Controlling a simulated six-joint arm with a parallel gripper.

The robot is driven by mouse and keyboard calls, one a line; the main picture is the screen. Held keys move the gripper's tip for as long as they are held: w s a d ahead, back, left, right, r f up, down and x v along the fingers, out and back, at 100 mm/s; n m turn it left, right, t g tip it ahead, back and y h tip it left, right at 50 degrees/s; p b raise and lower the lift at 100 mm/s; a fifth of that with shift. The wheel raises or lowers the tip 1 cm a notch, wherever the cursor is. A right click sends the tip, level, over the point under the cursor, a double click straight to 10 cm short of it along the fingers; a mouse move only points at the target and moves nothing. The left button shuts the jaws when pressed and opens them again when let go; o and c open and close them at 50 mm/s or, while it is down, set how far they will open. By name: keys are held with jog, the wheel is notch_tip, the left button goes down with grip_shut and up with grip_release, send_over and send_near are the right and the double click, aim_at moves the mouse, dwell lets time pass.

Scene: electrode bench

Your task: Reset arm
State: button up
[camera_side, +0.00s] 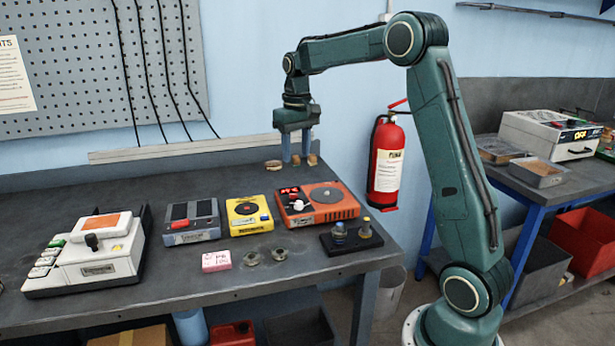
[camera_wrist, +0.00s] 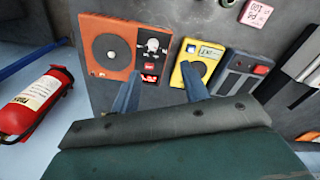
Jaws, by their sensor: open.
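My gripper (camera_side: 299,160) points down above the back part of the dark bench (camera_side: 180,300), behind the orange device. Its two fingers are apart, with nothing between them. In the wrist view the fingers of my gripper (camera_wrist: 160,98) show as two blue-grey prongs, spread, with the bench surface between them. My arm reaches over from the right in the side view. The orange device (camera_side: 344,212) has a round dark disc on top. A small tan round piece (camera_side: 273,165) lies on the bench beside the fingertips.
A yellow device (camera_side: 240,226), a grey-blue device (camera_side: 191,237) and a white unit (camera_side: 120,262) stand in a row. A pink block (camera_side: 216,261), two small round parts (camera_side: 265,256) and a black holder (camera_side: 352,242) lie in front. A red extinguisher (camera_side: 386,155) hangs on the wall.

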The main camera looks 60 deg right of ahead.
jog(key=s+a+r+n+t, duration=0.1)
jog(key=s+a+r, duration=0.45)
jog(key=a, duration=0.25)
jog(key=s+a+f+n+t, duration=0.1)
jog(key=s+a+t, duration=0.1)
jog(key=s+a, duration=0.4)
jog(key=s+a+f+n+t, duration=0.2)
jog(key=s+a, duration=0.5)
jog(key=s, duration=0.7)
jog(key=shift+a+f, duration=0.15)
jog(key=shift+a, duration=0.05)
